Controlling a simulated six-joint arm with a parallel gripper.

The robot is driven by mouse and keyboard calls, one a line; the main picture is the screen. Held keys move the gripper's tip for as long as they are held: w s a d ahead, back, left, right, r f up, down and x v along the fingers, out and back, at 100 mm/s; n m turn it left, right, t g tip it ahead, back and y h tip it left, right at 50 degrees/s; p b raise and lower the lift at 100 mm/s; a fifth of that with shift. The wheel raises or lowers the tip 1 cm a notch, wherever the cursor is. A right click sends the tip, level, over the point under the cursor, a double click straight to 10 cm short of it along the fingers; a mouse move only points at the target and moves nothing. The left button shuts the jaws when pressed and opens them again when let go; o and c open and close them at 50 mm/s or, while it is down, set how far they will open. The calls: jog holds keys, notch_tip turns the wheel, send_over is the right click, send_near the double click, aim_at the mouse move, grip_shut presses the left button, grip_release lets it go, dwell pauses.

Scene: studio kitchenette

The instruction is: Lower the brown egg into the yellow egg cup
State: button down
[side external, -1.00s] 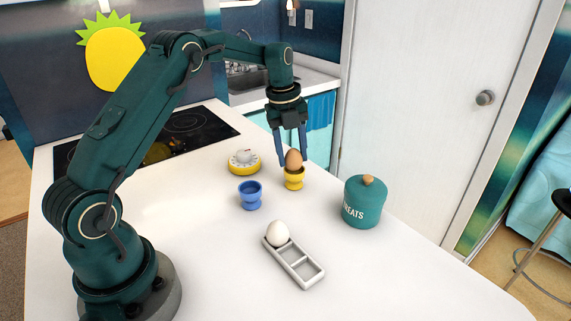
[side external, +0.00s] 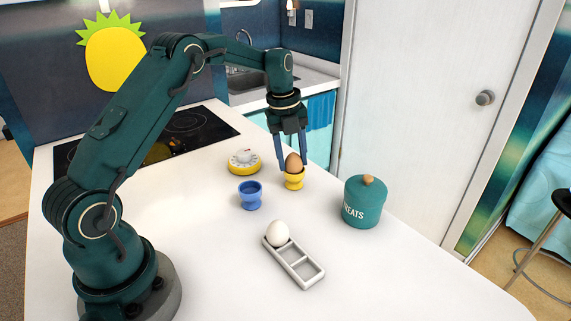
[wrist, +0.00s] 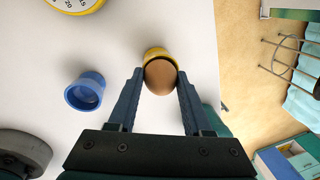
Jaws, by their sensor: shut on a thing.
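The brown egg (side external: 293,162) is between the fingers of my gripper (side external: 291,166), which is shut on it. The egg sits upright at the mouth of the yellow egg cup (side external: 294,181), its lower part hidden by the rim in the side view. In the wrist view the egg (wrist: 160,76) covers most of the cup, with the yellow rim (wrist: 155,51) showing at its far edge. The blue fingers of my gripper (wrist: 158,88) are on either side of the egg. I cannot tell whether the egg rests fully on the cup.
A blue egg cup (side external: 250,196) and a yellow timer (side external: 244,161) stand to the left. A teal treats jar (side external: 362,204) stands to the right. A white egg (side external: 277,233) sits in a grey tray (side external: 306,281) nearer the front. Bare counter surrounds them.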

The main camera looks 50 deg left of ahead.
aim_at(290, 155)
jog(key=shift+c, duration=1.2)
grip_release()
jog(key=r, duration=0.4)
jog(key=shift+s+a+r, duration=0.1)
jog(key=shift+s+r, duration=0.1)
jog(key=shift+r, duration=0.15)
jog(key=s+d+r+t, duration=0.1)
jog(key=s+d+r, duration=0.1)
jog(key=d+r, duration=0.3)
jog(key=s+d+r+t, duration=0.1)
jog(key=s+d+r, duration=0.15)
jog(key=r, duration=0.45)
jog(key=s+d+r+n+t, duration=0.2)
jog(key=s+d+n, duration=0.2)
jog(key=s+n, duration=0.4)
jog(key=s+d+f+n, duration=0.1)
jog(key=s+f+n, duration=0.7)
jog(key=n, duration=0.6)
jog(key=shift+s+d+n+y, duration=0.3)
jog(key=shift+s+n, duration=0.1)
jog(key=shift+s, duration=0.65)
